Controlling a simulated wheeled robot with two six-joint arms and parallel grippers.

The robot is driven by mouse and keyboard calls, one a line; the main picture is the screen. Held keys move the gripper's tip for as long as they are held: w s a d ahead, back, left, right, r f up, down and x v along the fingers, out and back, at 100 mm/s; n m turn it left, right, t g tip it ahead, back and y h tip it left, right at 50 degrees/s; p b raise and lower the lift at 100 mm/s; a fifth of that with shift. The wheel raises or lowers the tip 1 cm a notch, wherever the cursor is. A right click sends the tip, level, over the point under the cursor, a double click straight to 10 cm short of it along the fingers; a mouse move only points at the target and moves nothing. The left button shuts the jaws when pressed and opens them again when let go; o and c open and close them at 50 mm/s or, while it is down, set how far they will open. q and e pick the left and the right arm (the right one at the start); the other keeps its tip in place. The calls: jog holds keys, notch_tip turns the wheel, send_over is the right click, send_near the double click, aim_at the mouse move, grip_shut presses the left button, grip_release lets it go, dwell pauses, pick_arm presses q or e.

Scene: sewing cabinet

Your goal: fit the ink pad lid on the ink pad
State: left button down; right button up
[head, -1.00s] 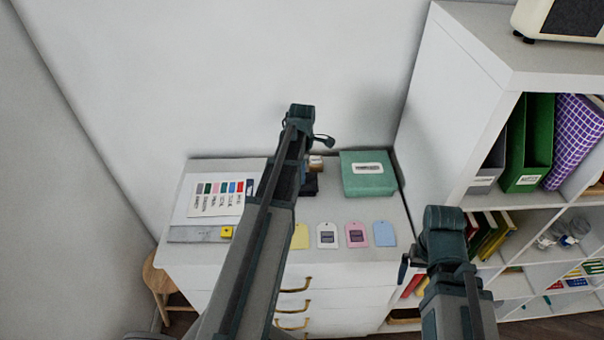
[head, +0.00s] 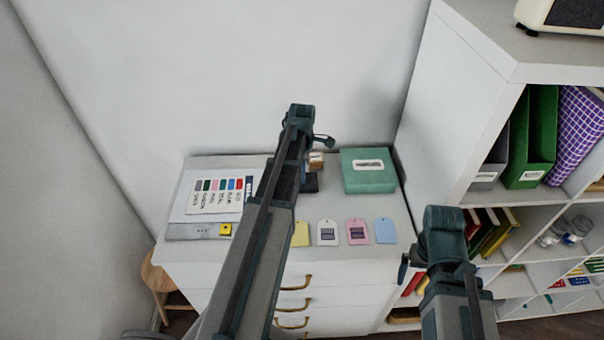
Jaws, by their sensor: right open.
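A dark, flat block (head: 311,184), possibly the ink pad or its lid, shows on the cabinet top just right of my left arm. That arm covers part of it, and I cannot tell pad from lid. My left arm reaches up over the cabinet from below, and its jaws are hidden. My right gripper (head: 404,269) is open at the lower right, in front of the cabinet and apart from the items on top. Only a small dark part of it shows beside my arm, and I see nothing held in it.
A small wooden block (head: 316,160) stands behind the dark block. A green box (head: 368,171) is at the back right. Several coloured tags (head: 328,233) line the front edge. A colour chart (head: 215,197) and a yellow item (head: 225,230) lie left. A shelf (head: 455,110) stands right.

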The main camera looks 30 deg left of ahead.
pick_arm(q)
jog(key=shift+f+b, duration=0.3)
jog(key=shift+f, duration=0.05)
dwell(0.6)
jog(key=c, duration=0.6)
grip_release()
jog(key=shift+r, duration=0.1)
notch_tip(320, 180, up, 14)
jog(key=p, duration=1.4)
jog(key=shift+d+f, duration=0.1)
jog(key=shift+f, duration=0.1)
